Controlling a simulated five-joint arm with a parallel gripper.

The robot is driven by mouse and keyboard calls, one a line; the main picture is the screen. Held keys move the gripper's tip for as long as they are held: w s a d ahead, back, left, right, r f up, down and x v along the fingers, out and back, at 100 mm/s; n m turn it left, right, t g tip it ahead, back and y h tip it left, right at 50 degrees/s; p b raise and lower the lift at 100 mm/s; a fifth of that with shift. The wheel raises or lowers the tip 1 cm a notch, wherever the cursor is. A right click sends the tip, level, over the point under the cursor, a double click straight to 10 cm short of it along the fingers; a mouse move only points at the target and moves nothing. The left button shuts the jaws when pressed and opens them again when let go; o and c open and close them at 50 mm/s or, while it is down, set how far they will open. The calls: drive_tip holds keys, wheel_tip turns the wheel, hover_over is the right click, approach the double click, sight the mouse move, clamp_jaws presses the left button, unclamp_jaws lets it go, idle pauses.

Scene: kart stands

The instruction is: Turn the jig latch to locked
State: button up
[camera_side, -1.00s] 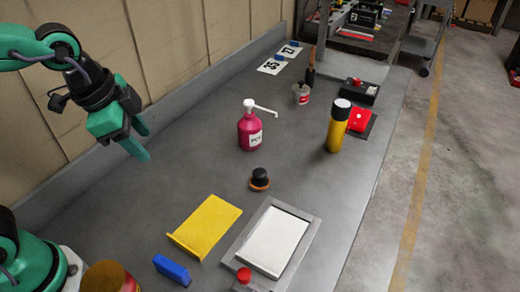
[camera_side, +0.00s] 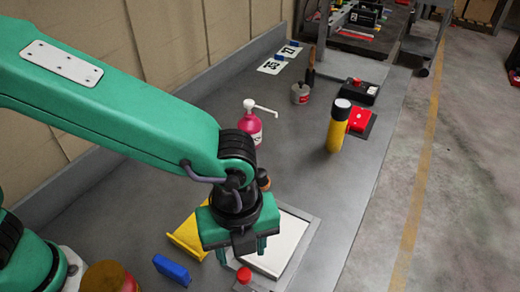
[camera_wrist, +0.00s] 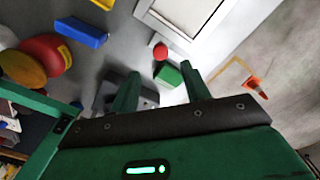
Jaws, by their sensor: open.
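The jig (camera_side: 300,242) is a grey frame around a white panel on the bench. The red knob (camera_side: 243,275) at its near-left corner looks like the latch handle. The knob also shows in the wrist view (camera_wrist: 160,52), close to the frame's corner (camera_wrist: 165,28). A small green block (camera_wrist: 168,75) shows just below it there, between my fingers. My gripper (camera_side: 243,254) is open and empty, fingers pointing down, above the knob and the frame's near-left corner. In the wrist view my gripper's fingertips (camera_wrist: 162,76) lie below the knob, apart from it. The latch's angle is unclear.
A blue block (camera_side: 172,270) and a yellow tray (camera_side: 188,238) lie left of the jig. A pink pump bottle (camera_side: 250,124), a yellow can (camera_side: 338,126) and a red item (camera_side: 359,119) stand farther back. The bench's right edge is beyond the jig.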

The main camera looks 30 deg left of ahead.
sight(244, 274)
drive_tip(key=shift+s+d+f, duration=0.1)
drive_tip(key=shift+s+d, duration=0.05)
drive_tip(key=shift+d, duration=0.05)
drive_tip(key=shift+f, duration=0.15)
drive_tip(key=shift+f, duration=3.75)
drive_tip(key=c, duration=1)
